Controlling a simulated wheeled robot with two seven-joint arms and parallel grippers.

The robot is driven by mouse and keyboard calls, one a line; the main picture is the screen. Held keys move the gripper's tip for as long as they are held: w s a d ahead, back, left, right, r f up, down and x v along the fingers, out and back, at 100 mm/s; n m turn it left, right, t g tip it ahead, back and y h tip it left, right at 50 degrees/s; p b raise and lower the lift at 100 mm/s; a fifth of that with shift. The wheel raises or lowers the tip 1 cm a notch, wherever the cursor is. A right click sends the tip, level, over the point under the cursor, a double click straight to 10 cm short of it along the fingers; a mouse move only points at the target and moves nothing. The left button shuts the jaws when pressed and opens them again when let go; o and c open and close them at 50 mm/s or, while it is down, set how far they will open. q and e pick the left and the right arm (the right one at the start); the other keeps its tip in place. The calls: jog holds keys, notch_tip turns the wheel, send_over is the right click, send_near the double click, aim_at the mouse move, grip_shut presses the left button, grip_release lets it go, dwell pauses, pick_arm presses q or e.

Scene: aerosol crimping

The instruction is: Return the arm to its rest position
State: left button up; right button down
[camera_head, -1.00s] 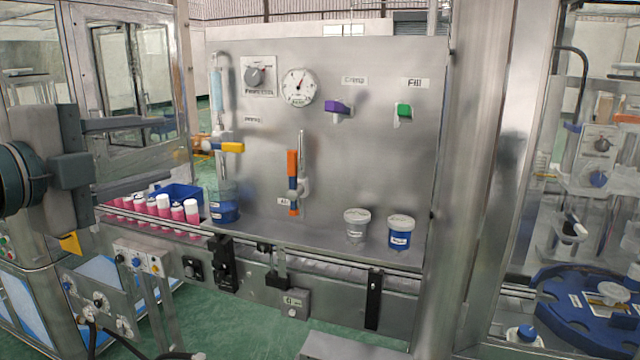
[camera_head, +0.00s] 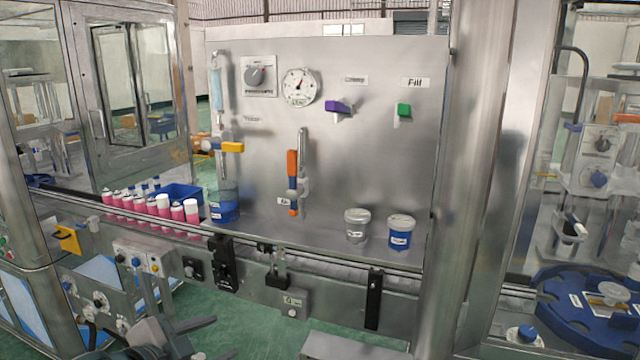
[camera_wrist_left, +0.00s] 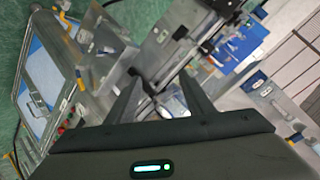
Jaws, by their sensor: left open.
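My left gripper (camera_head: 222,337) is at the bottom left of the head view, low in front of the machine panel, with its dark fingers pointing right. It is open and I see nothing between its fingers. In the left wrist view, its two black fingers (camera_wrist_left: 160,90) stand apart, with the machine front and green floor behind them. My right gripper is not in view.
The steel panel (camera_head: 350,150) carries a gauge (camera_head: 299,87), a purple lever (camera_head: 338,106) and a green button (camera_head: 404,110). Several pink cans (camera_head: 164,205) line the conveyor at left.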

pick_arm(q)
jog(key=s+a+f+n+g+y, duration=0.2)
jog(key=s+f+n+g, duration=0.25)
jog(key=s+f, duration=1.15)
jog(key=s+a+f+n+g+y, duration=0.1)
jog(key=s+f+n+g+y, duration=0.35)
jog(key=s+f, duration=1.1)
notch_tip(320, 180, down, 28)
jog(key=n+h, duration=0.1)
jog(key=h, duration=0.1)
jog(key=s+a+f, duration=0.1)
jog(key=s+f, duration=0.8)
jog(key=s+a+f+g, duration=0.1)
jog(key=s+a+f, duration=0.1)
jog(key=s+f, duration=0.7)
jog(key=shift+s+a+f+b, duration=0.3)
jog(key=shift+f+b, duration=0.1)
jog(key=shift+f, duration=0.1)
